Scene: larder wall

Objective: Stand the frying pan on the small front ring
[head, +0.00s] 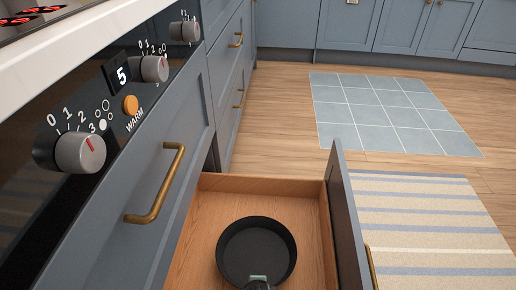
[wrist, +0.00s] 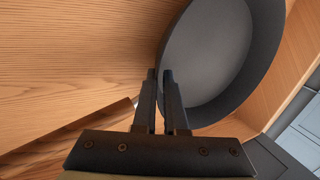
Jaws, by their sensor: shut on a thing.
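The dark frying pan (head: 257,250) lies flat in the open wooden drawer, at the bottom middle of the head view. In the wrist view its round bowl (wrist: 210,50) fills the upper right. My gripper (wrist: 160,72) is shut on the pan at its near edge, with the fingers close together; the handle is mostly hidden. The hob (head: 40,22) is at the top left of the head view and only partly in frame. Red glowing rings (head: 17,21) show on it; I cannot tell which is the small front ring.
The drawer (head: 265,185) stands pulled out, with its front panel (head: 345,215) to the right of the pan. The oven panel has several knobs (head: 80,151) and a display reading 5. A brass handle (head: 158,185) juts out left. A striped rug (head: 425,225) lies on the floor.

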